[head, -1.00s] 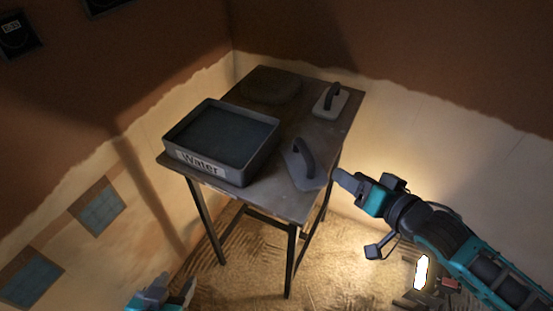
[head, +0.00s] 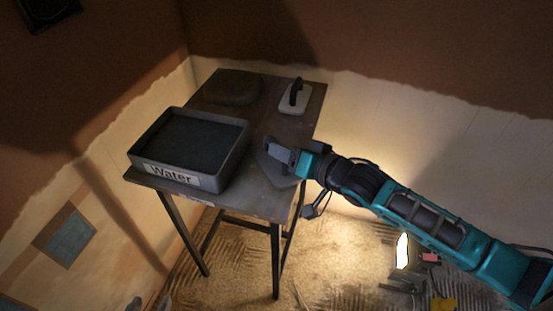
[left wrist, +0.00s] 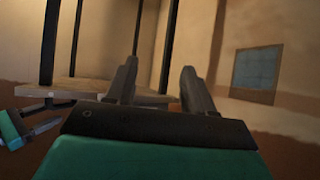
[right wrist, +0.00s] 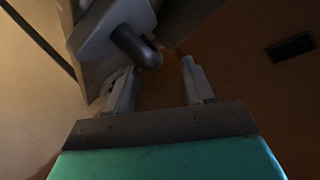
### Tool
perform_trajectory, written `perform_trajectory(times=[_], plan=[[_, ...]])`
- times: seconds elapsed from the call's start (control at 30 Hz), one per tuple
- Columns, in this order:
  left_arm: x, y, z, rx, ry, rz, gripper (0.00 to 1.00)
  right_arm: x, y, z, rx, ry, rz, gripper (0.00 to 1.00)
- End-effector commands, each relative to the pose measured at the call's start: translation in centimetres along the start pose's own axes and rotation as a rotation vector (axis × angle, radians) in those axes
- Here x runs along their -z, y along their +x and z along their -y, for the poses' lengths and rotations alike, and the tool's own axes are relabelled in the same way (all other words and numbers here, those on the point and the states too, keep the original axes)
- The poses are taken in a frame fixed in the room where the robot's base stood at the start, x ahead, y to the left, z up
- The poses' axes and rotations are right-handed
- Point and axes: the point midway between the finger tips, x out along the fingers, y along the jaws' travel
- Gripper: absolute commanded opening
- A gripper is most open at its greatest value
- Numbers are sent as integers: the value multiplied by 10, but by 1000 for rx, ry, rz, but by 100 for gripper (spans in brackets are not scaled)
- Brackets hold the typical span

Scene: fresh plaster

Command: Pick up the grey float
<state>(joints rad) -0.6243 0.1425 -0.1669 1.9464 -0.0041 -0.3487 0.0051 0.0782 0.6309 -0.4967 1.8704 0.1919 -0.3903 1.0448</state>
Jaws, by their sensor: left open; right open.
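The grey float (head: 268,170) lies near the front right of the table, its flat plate partly covered by my right gripper (head: 288,158). In the right wrist view the float's plate (right wrist: 98,38) and dark rounded handle (right wrist: 133,46) are just ahead of the fingers, toward the left one. My right gripper (right wrist: 157,75) is open, with nothing clearly between its fingers. Whether it touches the handle I cannot tell. My left gripper (left wrist: 158,72) is open and empty, away from the table; only its tips (head: 150,303) show at the head view's bottom edge.
A tray labelled Water (head: 172,179) stands on the left of the table (head: 232,204). A second, paler float (head: 294,102) with a black handle lies at the back right. A dark round item (head: 235,86) is at the back. A bright lamp (head: 403,250) stands on the floor.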

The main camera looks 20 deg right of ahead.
Motion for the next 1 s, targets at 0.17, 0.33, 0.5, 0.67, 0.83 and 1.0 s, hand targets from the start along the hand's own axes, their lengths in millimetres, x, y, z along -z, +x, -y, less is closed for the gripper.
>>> perform_trajectory(times=[0.17,0.33,0.5,0.67,0.83,1.0], plan=[[-1,2,-2,-3,-1,-3,53,0,14,-4,-1,-1,-1,53],[-3,4,-3,-8,-3,-3,53,0,37,-8,1,0,-2,53],[2,5,-4,-10,-3,-14,53,0,52,-7,1,0,-1,53],[7,5,-4,-11,-3,-21,53,-1,53,-8,0,0,1,53],[6,5,-4,-10,-2,-19,53,0,53,-8,0,0,1,46],[4,5,-4,-10,-2,-15,53,0,53,-8,0,0,1,30]])
